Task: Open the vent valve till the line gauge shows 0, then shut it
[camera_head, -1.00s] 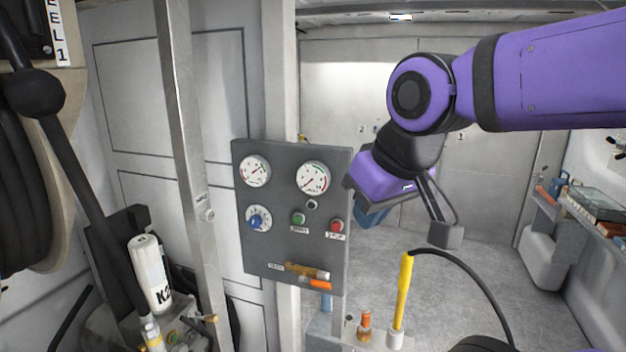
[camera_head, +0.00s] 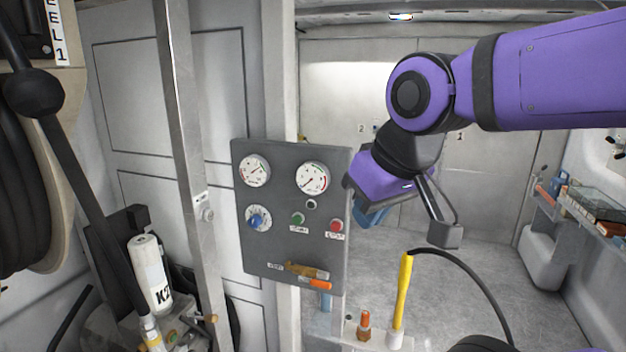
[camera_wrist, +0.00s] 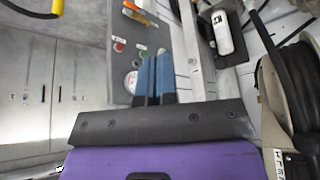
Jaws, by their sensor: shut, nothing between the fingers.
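The grey control panel (camera_head: 245,250) carries a left gauge (camera_head: 254,171), its needle toward the upper right, and a right gauge (camera_head: 312,177), its needle toward the lower left. Their lettering is too small to read. The brass vent valve (camera_head: 300,269) with an orange handle (camera_head: 319,285) sits low on the panel; it also shows in the wrist view (camera_wrist: 138,15). My gripper (camera_head: 368,216) is to the right of the panel, clear of the valve. In the wrist view its blue fingers (camera_wrist: 156,60) are together, with nothing between them, and partly cover the panel.
A blue knob (camera_head: 257,218), green button (camera_head: 298,219) and red button (camera_head: 336,226) are on the panel. A metal post (camera_head: 190,150) stands to its left. A yellow handle (camera_head: 403,290) with a black hose stands below my gripper. A white cylinder (camera_head: 150,272) is at lower left.

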